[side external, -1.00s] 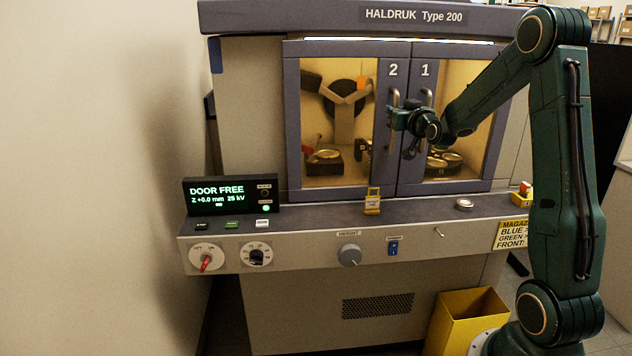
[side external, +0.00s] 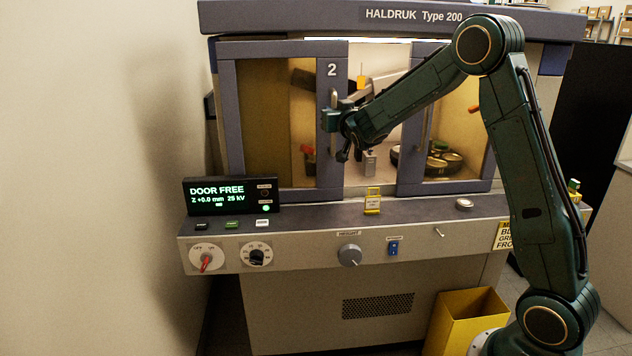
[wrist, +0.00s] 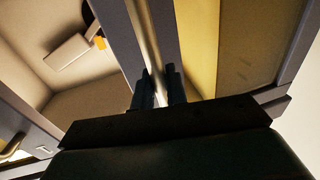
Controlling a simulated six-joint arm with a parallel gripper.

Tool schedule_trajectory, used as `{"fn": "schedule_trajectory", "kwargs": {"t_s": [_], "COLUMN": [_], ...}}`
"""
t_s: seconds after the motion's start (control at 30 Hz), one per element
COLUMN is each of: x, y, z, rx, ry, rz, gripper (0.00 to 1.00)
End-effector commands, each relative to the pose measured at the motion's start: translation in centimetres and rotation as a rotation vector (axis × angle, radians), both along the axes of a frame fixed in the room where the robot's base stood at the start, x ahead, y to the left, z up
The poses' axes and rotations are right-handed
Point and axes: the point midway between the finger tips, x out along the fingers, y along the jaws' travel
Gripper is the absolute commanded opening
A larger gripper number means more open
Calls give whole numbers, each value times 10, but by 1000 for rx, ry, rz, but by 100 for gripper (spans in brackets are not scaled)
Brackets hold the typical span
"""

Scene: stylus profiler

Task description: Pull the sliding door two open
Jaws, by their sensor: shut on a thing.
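Sliding door two (side external: 277,120) is a purple-grey framed pane marked "2". It stands slid to the left, with a gap between it and door one (side external: 411,180) on the right. The vertical bar handle (side external: 333,98) of door two is on its right stile. My gripper (side external: 331,119) is at this handle, shut on it. In the wrist view the fingers (wrist: 158,88) sit either side of the handle bar (wrist: 149,45). Part of the handle is hidden behind my gripper, and my arm covers part of door one.
Inside the opening show a grey bracket with an orange tag (side external: 361,82) and a round dark carousel (side external: 425,163). A yellow padlock-like piece (side external: 373,201) stands on the ledge below. The display (side external: 231,194) reads "DOOR FREE". A yellow bin (side external: 468,318) stands on the floor.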

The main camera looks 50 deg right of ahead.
Motion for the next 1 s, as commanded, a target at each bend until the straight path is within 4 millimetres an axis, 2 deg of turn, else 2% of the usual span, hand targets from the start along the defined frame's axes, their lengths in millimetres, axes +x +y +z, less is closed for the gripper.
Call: {"fn": "schedule_trajectory", "kwargs": {"t_s": [0.03,0.1,0.4,0.6,0.97,1.0], "x": [11,22,59,69,70,70], "y": [12,23,60,69,70,70], "z": [0,0,0,0,0,0], "rx": [0,0,1,0,1,1], "ry": [-2,-1,-2,0,1,1], "rz": [8,9,4,2,1,1], "gripper": [0,0,0,0,0,18]}}
